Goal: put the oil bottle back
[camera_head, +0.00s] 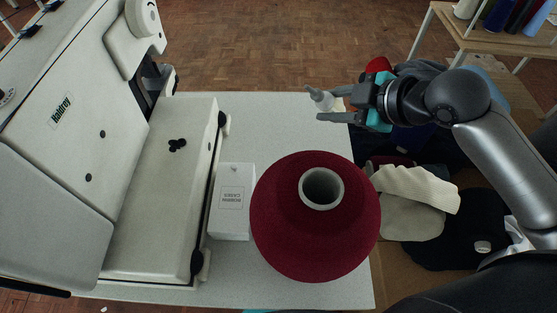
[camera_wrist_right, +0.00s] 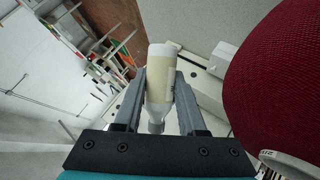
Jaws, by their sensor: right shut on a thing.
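The oil bottle (camera_wrist_right: 160,80) is small, with a pale yellowish body, and sits between the two fingers of my right gripper (camera_wrist_right: 158,100) in the right wrist view. In the head view, my right gripper (camera_head: 330,104) reaches in from the right and is shut on the bottle (camera_head: 321,99). It holds the bottle over the far right part of the grey table (camera_head: 275,125), beyond the big red cone. The fingers hide part of the bottle in the head view. My left gripper is not in view.
A big dark red thread cone (camera_head: 315,245) stands on the table, beside a white box (camera_head: 232,215). A large cream sewing machine (camera_head: 75,140) fills the left. Folded clothes (camera_head: 415,200) lie to the right. A wooden shelf (camera_head: 480,40) with thread cones stands far right. The far tabletop is clear.

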